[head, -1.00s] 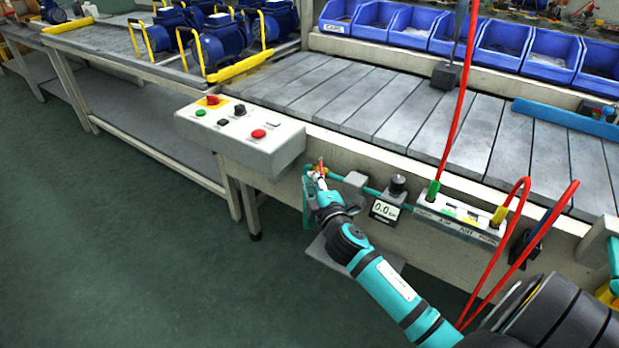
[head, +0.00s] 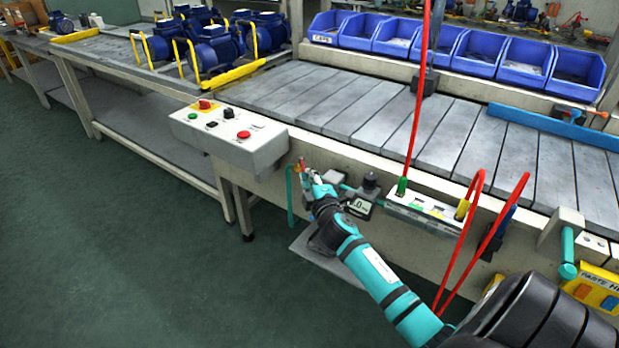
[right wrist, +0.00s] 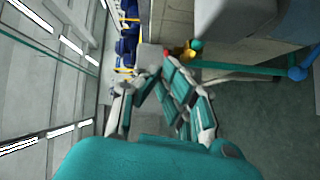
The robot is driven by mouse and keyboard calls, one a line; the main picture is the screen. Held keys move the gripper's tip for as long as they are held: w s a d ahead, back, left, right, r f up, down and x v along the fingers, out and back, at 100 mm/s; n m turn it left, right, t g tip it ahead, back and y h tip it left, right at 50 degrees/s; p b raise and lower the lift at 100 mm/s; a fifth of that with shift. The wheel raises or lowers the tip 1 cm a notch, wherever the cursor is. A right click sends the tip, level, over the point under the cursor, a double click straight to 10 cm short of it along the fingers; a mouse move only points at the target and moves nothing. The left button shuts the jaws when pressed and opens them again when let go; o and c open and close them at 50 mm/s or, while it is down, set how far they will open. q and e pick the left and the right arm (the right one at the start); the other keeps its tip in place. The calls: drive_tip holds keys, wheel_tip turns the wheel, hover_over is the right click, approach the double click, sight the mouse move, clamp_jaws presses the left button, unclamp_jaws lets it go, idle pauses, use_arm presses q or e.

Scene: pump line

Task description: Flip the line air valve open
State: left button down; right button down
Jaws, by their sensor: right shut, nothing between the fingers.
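The line air valve sits on the teal air pipe (head: 291,195) at the left end of the line's front. Its small red handle (head: 303,163) sticks up in the head view. In the right wrist view a brass valve body (right wrist: 181,52) shows beyond the fingers, with a red bit (right wrist: 168,53) at its left. My right gripper (head: 313,178) is shut and empty, close beside the handle; whether it touches is too small to tell. Its fingers (right wrist: 158,78) also show in the right wrist view. My left gripper is not in view.
A control box (head: 228,137) with buttons juts out just above and left of the valve. A gauge (head: 360,206) and a socket block (head: 425,212) with red hoses are to the right. Blue pumps (head: 215,45) stand on the back bench. The floor at left is clear.

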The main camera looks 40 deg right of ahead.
idle(0.8)
drive_tip(key=v, duration=1.2)
